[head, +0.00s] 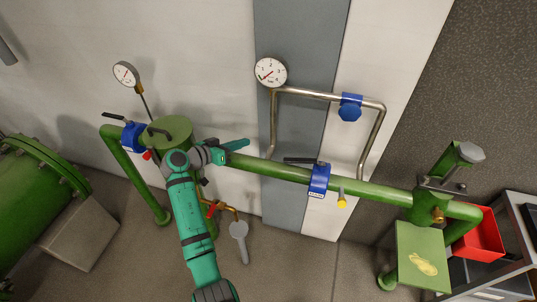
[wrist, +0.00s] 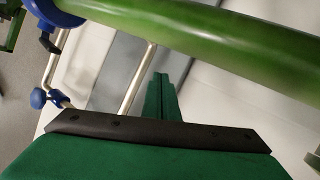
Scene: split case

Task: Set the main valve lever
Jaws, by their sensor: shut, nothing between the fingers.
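A blue valve (head: 319,180) sits on the horizontal green pipe (head: 270,169), with a black lever (head: 299,160) lying roughly along the pipe. A second blue valve (head: 133,136) with a black lever (head: 114,115) is at the left. Neither is labelled readably, so I cannot tell which is the main one. My gripper (head: 240,144) is shut and empty, near the left part of the green pipe and left of the middle valve. In the wrist view its closed fingers (wrist: 160,82) point toward the green pipe (wrist: 200,38); a blue valve (wrist: 62,14) shows at the upper left.
A steel bypass pipe (head: 310,94) with a small blue valve (head: 350,106) rises behind the green pipe. Two gauges (head: 270,71) (head: 125,74) stand above. A green tank (head: 35,195) is at left; a red bin (head: 480,238) is at right. Floor in front is clear.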

